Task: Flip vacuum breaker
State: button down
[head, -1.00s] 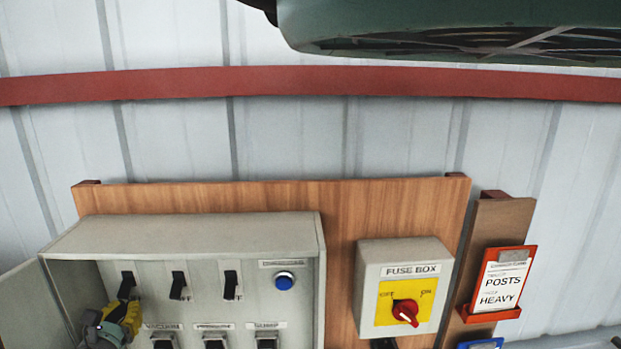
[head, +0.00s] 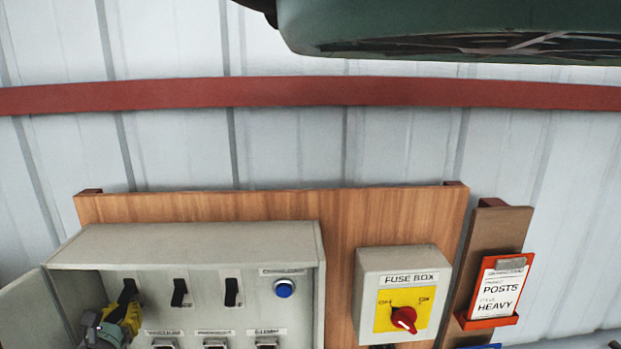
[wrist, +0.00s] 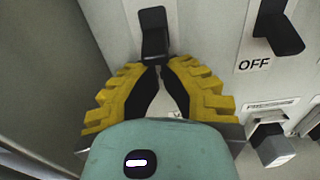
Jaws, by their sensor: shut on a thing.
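The leftmost black breaker lever (head: 127,289) is on the grey control panel (head: 200,240), the first of three in its row. My gripper (wrist: 160,70), with yellow ribbed fingers and black pads, is at this lever from below. In the wrist view the fingertips are closed together at the lower end of the lever (wrist: 153,32). The exact contact is partly hidden by the fingers. In the head view my gripper (head: 130,312) covers the panel just under the lever. The label below it reads like "VACUUM" (head: 163,333).
Two more black breaker levers (head: 180,292) (head: 232,291) and a blue button (head: 284,288) stand to the right. The open panel door (head: 30,310) is close on the left. A fuse box (head: 403,285) with a red knob is further right.

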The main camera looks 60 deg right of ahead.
jog(key=shift+r+p, duration=0.55)
jog(key=shift+r, duration=0.2)
jog(key=shift+f, duration=0.1)
jog(key=f+p+v, duration=0.1)
jog(key=p+v, duration=0.1)
jog(key=v, duration=0.7)
dwell(0.7)
